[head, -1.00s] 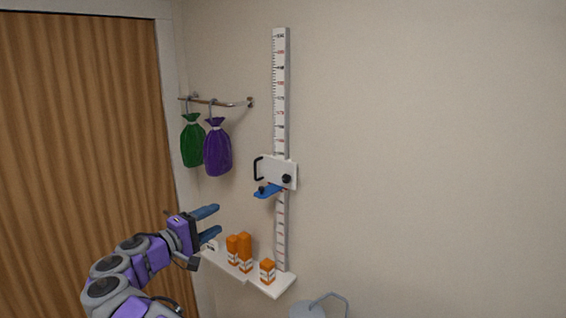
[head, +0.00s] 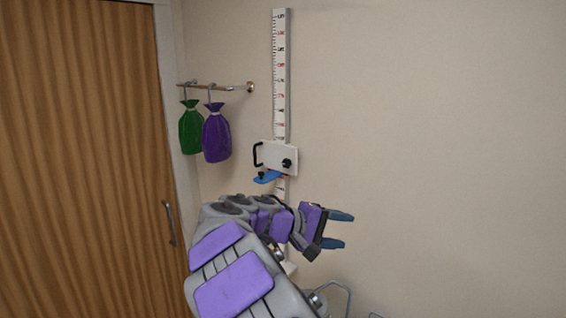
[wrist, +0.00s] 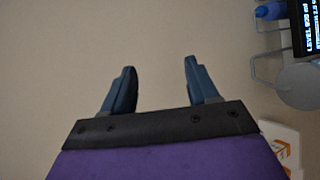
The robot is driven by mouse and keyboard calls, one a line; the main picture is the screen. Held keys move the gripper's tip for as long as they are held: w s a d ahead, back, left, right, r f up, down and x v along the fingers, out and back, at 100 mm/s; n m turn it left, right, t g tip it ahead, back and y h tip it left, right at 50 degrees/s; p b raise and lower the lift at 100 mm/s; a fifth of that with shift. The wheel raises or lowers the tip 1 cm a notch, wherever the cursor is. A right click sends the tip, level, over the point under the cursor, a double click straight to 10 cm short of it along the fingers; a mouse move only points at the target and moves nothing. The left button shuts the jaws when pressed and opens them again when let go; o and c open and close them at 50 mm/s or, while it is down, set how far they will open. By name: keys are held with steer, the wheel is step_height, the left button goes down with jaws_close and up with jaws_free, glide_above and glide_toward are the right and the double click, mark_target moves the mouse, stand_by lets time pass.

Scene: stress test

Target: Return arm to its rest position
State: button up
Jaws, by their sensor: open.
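My gripper (head: 340,230) is open and empty, pointing right in front of the bare wall in the head view. In the wrist view my gripper (wrist: 158,85) shows two blue fingers spread apart with only plain wall between them. My purple and grey arm fills the lower middle of the head view. It hides most of the low white shelf (head: 290,268) and the orange boxes seen there earlier.
A height gauge (head: 281,75) with a white sliding block (head: 275,157) and blue tab (head: 266,177) is on the wall. Green (head: 191,130) and purple (head: 216,135) bags hang from a rail (head: 215,87). A wooden door (head: 85,150) stands left. The right wall is clear.

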steer(key=s+d+f+m+g+y+b, duration=0.1)
steer(key=s+d+f+g+y+b, duration=0.1)
steer(key=s+d+f, duration=0.35)
steer(key=s+d+f+m+g+y+b, duration=0.1)
steer(key=s+d+f+m+g+y, duration=0.15)
steer(key=s, duration=0.65)
steer(key=s+d+f+g+y+b, duration=0.1)
steer(key=s+d+f+b, duration=0.15)
steer(key=s+f, duration=0.35)
steer(key=s+a+f+y+b, duration=0.1)
steer(key=s+a+f+y, duration=0.1)
steer(key=s, duration=0.5)
steer(key=s+a+f+m+y+b, duration=0.1)
steer(key=s+a+f+y, duration=0.2)
steer(key=s+f, duration=0.3)
steer(key=s+a+f+m+g+y+b, duration=0.1)
steer(key=s+a+f+y+b, duration=0.1)
steer(key=s+a+f, duration=0.2)
steer(key=s, duration=0.3)
steer(key=shift+s+f+y, duration=0.2)
steer(key=shift+s+y, duration=0.1)
steer(key=shift+y, duration=0.05)
